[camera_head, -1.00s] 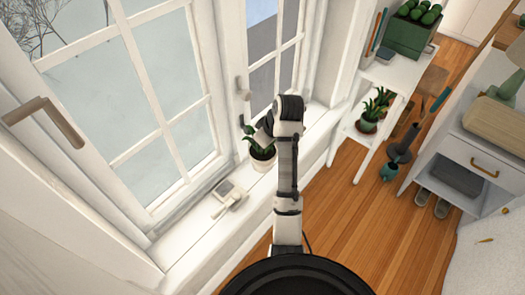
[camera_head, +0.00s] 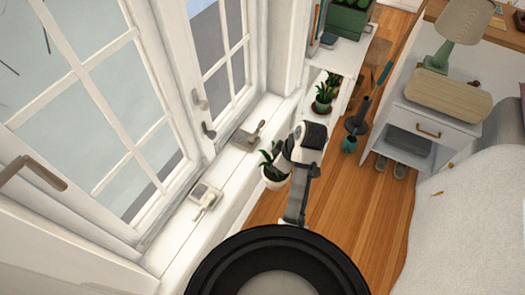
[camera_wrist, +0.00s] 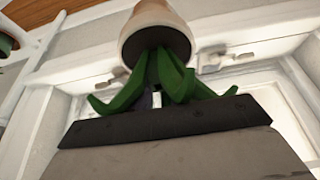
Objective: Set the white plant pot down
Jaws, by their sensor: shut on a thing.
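The white plant pot (camera_head: 274,179) with a green leafy plant hangs from my gripper (camera_head: 281,162), left of my wrist in the head view. It looks upright there, in front of the white window sill (camera_head: 232,165), with floor showing beside it. I see no surface touching its base. In the wrist view the pot (camera_wrist: 157,28) is at the top, with green leaves (camera_wrist: 165,78) spreading toward my gripper (camera_wrist: 157,99). My gripper is shut on the potted plant; leaves hide the fingertips.
Window latches (camera_head: 206,196) and (camera_head: 249,134) sit on the sill. A white shelf (camera_head: 347,55) with another potted plant (camera_head: 323,96) stands beyond. A dark vase (camera_head: 356,122) and teal pot (camera_head: 349,144) stand on the floor. Wooden floor (camera_head: 345,200) is open to the right.

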